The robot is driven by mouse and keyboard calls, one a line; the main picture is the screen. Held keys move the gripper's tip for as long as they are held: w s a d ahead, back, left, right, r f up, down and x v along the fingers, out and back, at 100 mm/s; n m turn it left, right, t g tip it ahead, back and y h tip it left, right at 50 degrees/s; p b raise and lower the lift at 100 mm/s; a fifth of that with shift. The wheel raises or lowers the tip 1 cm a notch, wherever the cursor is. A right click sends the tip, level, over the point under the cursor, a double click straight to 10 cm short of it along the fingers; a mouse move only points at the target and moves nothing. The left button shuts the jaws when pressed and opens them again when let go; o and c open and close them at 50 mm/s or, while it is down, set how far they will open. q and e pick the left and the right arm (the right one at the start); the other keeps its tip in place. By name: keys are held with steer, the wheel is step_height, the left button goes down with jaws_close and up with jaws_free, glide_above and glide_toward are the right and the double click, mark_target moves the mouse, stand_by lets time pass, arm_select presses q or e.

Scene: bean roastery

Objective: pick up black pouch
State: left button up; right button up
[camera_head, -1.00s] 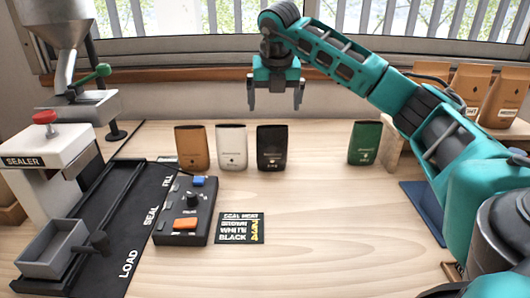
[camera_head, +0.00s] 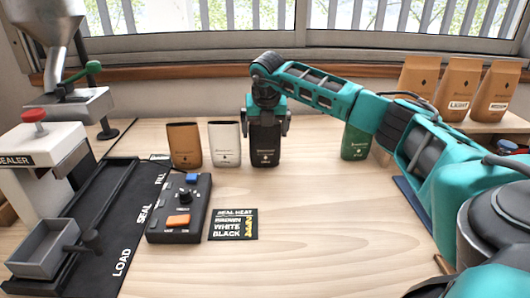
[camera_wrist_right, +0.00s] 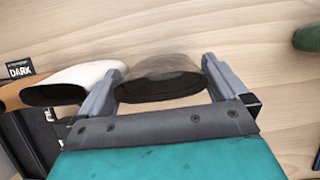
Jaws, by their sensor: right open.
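The black pouch (camera_head: 265,150) stands upright on the table in the head view, at the right end of a row with a brown pouch (camera_head: 185,146) and a white pouch (camera_head: 225,144). My right gripper (camera_head: 266,128) is over the black pouch, pointing down, with one finger on each side of its upper part. In the right wrist view the pouch's dark open top (camera_wrist_right: 160,86) lies between the two open fingers, with small gaps showing beside it. The white pouch (camera_wrist_right: 88,77) is close beside the left finger there. My left gripper is not in view.
A green pouch (camera_head: 355,141) stands to the right, partly behind my right arm. A control box (camera_head: 180,210) and a printed card (camera_head: 233,224) lie in front. The sealer (camera_head: 45,160) is at the left. Brown bags (camera_head: 457,90) stand on a shelf at the right.

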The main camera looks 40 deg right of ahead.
steer(key=c, duration=0.9)
steer(key=shift+c, duration=0.2)
steer(key=shift+r, duration=0.15)
